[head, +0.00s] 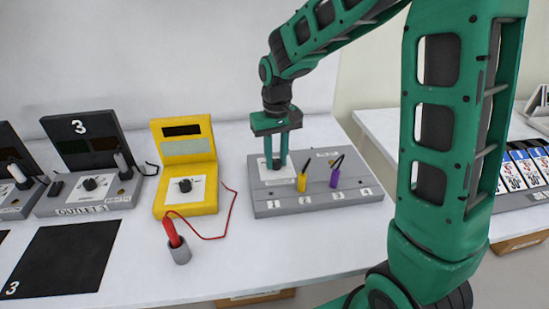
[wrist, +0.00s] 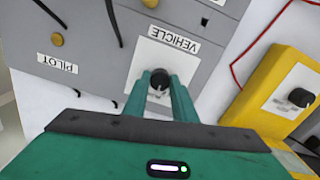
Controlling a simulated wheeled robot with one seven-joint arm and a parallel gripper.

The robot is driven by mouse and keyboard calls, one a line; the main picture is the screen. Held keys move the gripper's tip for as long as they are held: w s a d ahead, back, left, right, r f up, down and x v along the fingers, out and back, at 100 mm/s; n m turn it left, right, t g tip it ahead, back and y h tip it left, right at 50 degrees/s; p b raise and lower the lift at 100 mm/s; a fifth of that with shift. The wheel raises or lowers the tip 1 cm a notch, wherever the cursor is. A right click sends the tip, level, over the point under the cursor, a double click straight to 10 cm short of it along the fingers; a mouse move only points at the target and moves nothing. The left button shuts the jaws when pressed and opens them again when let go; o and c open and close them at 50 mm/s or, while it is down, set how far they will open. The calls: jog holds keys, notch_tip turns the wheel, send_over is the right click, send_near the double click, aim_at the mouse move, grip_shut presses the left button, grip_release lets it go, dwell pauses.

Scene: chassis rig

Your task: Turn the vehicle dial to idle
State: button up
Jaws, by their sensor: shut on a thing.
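The vehicle dial (wrist: 160,79) is a small black knob on a white plate (wrist: 140,67), beside an upside-down VEHICLE label (wrist: 174,39) in the wrist view. The plate sits on a grey panel (head: 320,202) in the head view. My gripper (head: 277,163) points down at this panel, and its two green fingers are shut on the dial, one on each side in the wrist view (wrist: 161,88). In the head view the fingers largely hide the dial. The dial's pointer and position marks are too small or hidden to read.
A yellow meter (head: 186,196) with its own black dial and a red probe (head: 171,232) stands left of the panel. Yellow (head: 302,179) and purple (head: 334,178) plugs stand on the panel close to the gripper's right. Outlet 3's box (head: 90,193) is farther left.

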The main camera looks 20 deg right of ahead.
aim_at(276, 160)
jog(key=n, duration=0.6)
jog(key=shift+w+r, duration=0.1)
jog(key=shift+w, duration=0.05)
jog(key=shift+n, duration=0.4)
jog(key=o, duration=1)
jog(key=shift+o, duration=0.2)
jog(key=shift+r, duration=0.1)
notch_tip(276, 160, up, 10)
jog(key=shift+r, duration=0.2)
